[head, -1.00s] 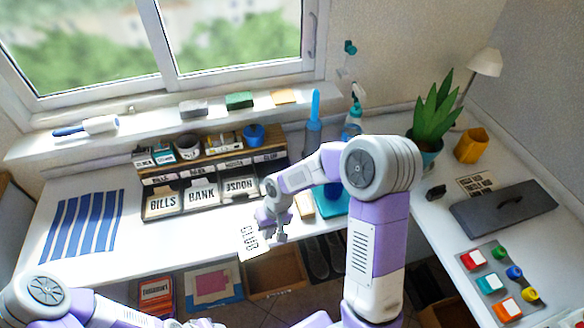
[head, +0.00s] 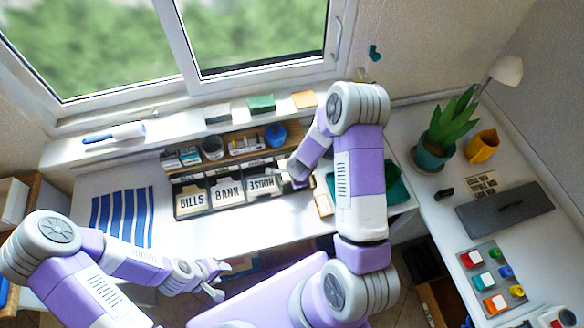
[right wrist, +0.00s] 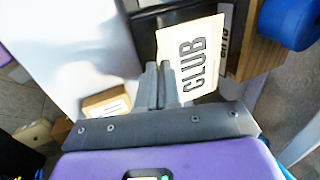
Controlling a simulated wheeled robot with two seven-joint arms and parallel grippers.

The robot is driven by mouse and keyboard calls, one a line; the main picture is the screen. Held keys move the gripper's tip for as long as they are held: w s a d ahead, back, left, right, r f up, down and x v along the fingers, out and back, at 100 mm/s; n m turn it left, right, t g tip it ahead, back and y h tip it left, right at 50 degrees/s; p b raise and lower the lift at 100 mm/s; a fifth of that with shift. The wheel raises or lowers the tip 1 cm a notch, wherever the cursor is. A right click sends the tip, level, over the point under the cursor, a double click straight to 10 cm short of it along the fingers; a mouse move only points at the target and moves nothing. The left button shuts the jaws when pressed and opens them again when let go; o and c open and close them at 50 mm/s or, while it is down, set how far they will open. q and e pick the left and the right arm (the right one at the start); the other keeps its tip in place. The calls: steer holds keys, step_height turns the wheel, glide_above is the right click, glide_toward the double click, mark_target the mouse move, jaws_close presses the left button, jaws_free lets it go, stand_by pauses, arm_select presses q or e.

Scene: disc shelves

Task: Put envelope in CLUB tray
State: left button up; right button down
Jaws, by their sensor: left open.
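The cream envelope marked CLUB (right wrist: 192,58) shows in the right wrist view, in front of a dark tray (right wrist: 143,22). A label at that tray's right edge, partly hidden, seems to end in the same letters. My right gripper (right wrist: 160,72) has its fingers close together at the envelope's edge and appears shut on it. In the head view my right gripper (head: 290,181) is at the right end of the tray row and covers the CLUB tray there. Whether the envelope touches the tray, I cannot tell. My left gripper (head: 221,281) is open and empty, low in front of the desk.
Trays with BILLS (head: 192,201), BANK (head: 228,192) and HOUSE (head: 262,184) envelopes stand left of my right gripper. A wooden shelf (head: 226,160) with a blue cup (head: 275,135) is above them. A tan box (head: 323,203) lies to the right. The desk's left part holds a striped cloth (head: 123,215).

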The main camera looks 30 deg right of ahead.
steer(key=b, duration=0.6)
glide_above(295, 194)
steer(key=shift+w+d+f, duration=0.1)
steer(key=shift+w+f, duration=0.05)
steer(key=shift+f, duration=1.6)
steer(key=shift+w+f, duration=0.1)
steer(key=shift+f, duration=1.6)
steer(key=shift+f+b, duration=0.4)
steer(key=shift+f, duration=0.15)
steer(key=shift+s+f+b, duration=0.2)
steer(key=shift+f+b, duration=0.1)
steer(key=shift+b, duration=0.05)
